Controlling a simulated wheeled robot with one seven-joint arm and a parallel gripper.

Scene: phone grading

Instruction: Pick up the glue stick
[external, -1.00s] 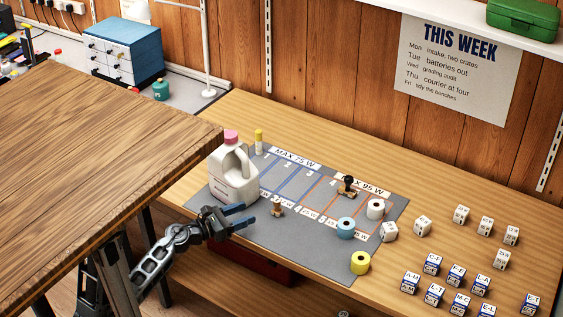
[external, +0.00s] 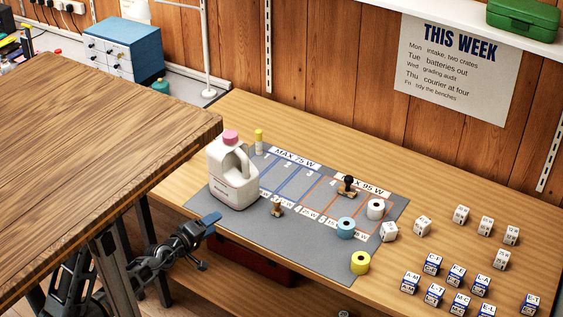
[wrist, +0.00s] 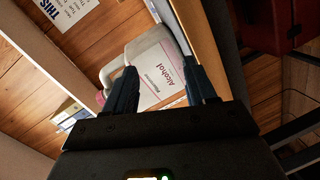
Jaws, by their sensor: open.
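The likely glue stick (external: 259,141), a small upright pale stick with a yellow cap, stands behind the white jug at the back left of the grey mat (external: 310,262). I cannot make it out surely in the wrist view. The white jug (external: 232,178) with a pink cap stands in front and to the left of it; its "Alcohol" label shows between my fingers in the wrist view (wrist: 160,78). My gripper (external: 207,232) is open and empty, off the front left edge of the bench, with the jug between it and the stick.
A small stamp-like piece (external: 277,207) stands on the mat right of the jug. A blue roll (external: 346,228), a white roll (external: 375,209) and a yellow roll (external: 361,263) sit farther right, with several lettered cubes beyond. A brown tabletop (external: 100,150) fills the left.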

